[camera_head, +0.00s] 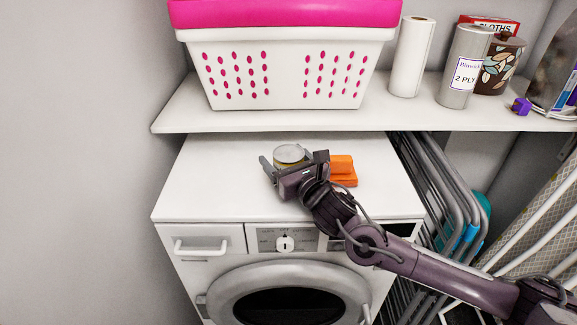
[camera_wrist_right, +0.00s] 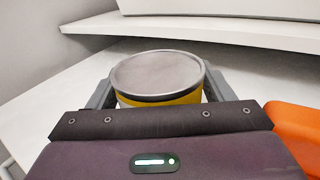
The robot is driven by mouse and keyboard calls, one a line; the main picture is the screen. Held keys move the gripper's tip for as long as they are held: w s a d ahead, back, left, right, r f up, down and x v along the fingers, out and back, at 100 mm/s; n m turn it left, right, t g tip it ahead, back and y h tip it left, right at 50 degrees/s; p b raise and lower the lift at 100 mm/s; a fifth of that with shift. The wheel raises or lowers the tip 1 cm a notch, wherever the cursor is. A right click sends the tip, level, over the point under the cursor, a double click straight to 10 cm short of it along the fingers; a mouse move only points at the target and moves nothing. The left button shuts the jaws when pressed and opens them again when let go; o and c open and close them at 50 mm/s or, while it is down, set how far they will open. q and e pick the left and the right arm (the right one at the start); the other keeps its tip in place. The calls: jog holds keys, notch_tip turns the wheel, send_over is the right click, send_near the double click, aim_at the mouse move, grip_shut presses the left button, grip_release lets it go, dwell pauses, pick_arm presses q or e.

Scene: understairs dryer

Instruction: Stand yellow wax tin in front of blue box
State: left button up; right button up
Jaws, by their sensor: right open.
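The yellow wax tin (camera_head: 289,154) stands upright on the white dryer top, with a grey lid. My right gripper (camera_head: 293,160) is open, with one finger on each side of the tin. In the right wrist view the tin (camera_wrist_right: 160,80) sits between the fingers, its yellow side partly hidden by the gripper body; I cannot tell whether the fingers touch it. I see no clear blue box; a small purple-blue item (camera_head: 521,105) lies on the shelf at the right. My left gripper is not in view.
An orange block-like item (camera_head: 342,171) lies just right of my gripper. A shelf (camera_head: 300,122) above the dryer's back holds a white and pink basket (camera_head: 285,75), a paper roll (camera_head: 411,58) and a grey canister (camera_head: 464,68). The dryer top's left side is clear. Folded racks stand right.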

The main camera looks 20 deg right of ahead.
jog(key=c, duration=0.8)
jog(key=shift+c, duration=1.1)
jog(key=shift+r, duration=0.15)
